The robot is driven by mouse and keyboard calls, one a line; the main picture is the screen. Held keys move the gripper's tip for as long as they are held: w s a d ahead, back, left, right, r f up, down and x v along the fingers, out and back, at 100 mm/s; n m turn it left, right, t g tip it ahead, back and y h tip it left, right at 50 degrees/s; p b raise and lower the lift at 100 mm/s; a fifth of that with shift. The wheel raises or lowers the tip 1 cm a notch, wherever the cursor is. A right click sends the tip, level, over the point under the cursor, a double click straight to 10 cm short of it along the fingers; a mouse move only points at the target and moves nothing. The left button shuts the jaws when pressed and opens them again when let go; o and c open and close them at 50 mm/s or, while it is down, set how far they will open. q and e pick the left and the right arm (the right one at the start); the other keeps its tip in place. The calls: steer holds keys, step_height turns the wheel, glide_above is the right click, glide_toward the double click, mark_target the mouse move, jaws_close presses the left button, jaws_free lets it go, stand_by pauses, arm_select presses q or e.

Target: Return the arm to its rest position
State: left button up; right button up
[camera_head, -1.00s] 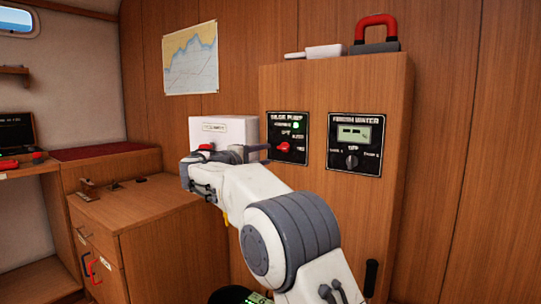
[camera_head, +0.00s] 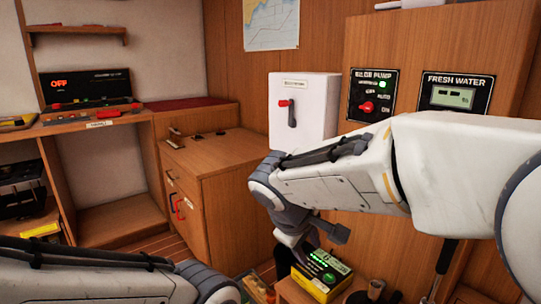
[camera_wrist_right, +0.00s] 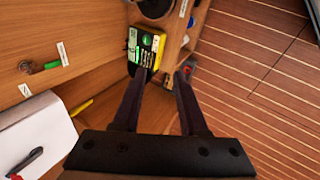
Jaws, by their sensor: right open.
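My right arm crosses the right half of the head view, bent, with its wrist turned down. My right gripper (camera_head: 322,240) hangs below the wrist, in front of the cabinet and above a yellow-green box with green lights (camera_head: 322,278). In the right wrist view the right gripper (camera_wrist_right: 163,76) points down with its two fingers apart and nothing between them. The yellow-green box (camera_wrist_right: 146,48) lies beyond the fingertips there. A link of my left arm shows at the lower left of the head view; its gripper is out of view.
A white box (camera_head: 310,92) with a red-tipped lever is on the wall beside the bilge pump panel (camera_head: 369,94) and fresh water panel (camera_head: 456,92). A wooden cabinet (camera_head: 232,205) stands left of my right wrist. Planked floor (camera_wrist_right: 255,85) lies right of the fingers.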

steer(key=s+a+f+m+g+y+p, duration=0.15)
steer(key=s+f, duration=0.25)
steer(key=s, duration=0.7)
steer(key=s+a+f+m+g+y+p, duration=0.1)
steer(key=s+a+f+g+y, duration=0.15)
steer(key=s, duration=0.95)
step_height(320, 180, up, 28)
steer(key=p, duration=2.8)
steer(key=shift+w+d+r+g+y+p, duration=0.2)
steer(key=shift+d+g+y+p, duration=0.1)
steer(key=shift+d+g+p, duration=0.1)
steer(key=shift+n, duration=0.25)
